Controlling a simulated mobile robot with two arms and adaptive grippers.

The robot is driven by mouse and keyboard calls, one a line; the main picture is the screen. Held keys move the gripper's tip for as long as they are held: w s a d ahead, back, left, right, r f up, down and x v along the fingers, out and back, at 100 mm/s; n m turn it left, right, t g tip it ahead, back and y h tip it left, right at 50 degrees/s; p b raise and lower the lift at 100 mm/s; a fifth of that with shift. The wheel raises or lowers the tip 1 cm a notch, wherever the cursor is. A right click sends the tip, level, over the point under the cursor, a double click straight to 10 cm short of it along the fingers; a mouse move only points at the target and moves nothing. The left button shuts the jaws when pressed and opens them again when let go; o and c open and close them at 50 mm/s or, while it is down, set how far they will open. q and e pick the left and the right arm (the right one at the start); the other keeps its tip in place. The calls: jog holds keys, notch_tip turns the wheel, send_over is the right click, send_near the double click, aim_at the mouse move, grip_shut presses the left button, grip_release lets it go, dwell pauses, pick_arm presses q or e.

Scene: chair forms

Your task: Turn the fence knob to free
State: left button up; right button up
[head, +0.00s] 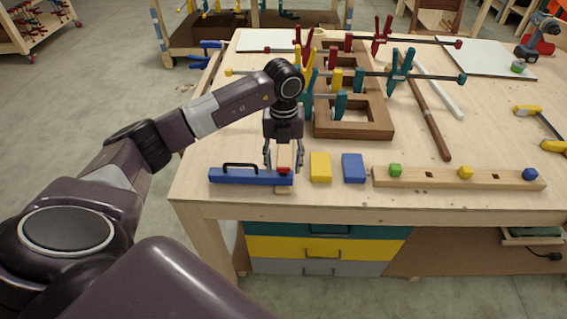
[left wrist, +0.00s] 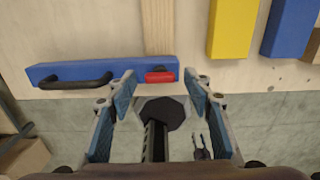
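The blue fence (head: 235,177) lies along the front left edge of the workbench, with a black handle on its left part. Its red knob (head: 284,170) is at the right end; it also shows in the left wrist view (left wrist: 160,77), with its long side running left to right. My left gripper (head: 283,167) points down over this end. In the left wrist view its fingers (left wrist: 159,82) are open, one on each side of the red knob, with gaps visible. A pale wooden strip (left wrist: 157,28) runs under the fence there. My right gripper is not in view.
A yellow block (head: 320,167) and a blue block (head: 353,167) stand just right of the fence. A wooden rail (head: 408,178) with coloured knobs lies farther right. Clamps and a brown wooden frame (head: 352,131) lie behind my gripper.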

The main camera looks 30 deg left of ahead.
aim_at(284, 168)
pick_arm(q)
notch_tip(284, 168, up, 12)
dwell(0.6)
dwell(0.5)
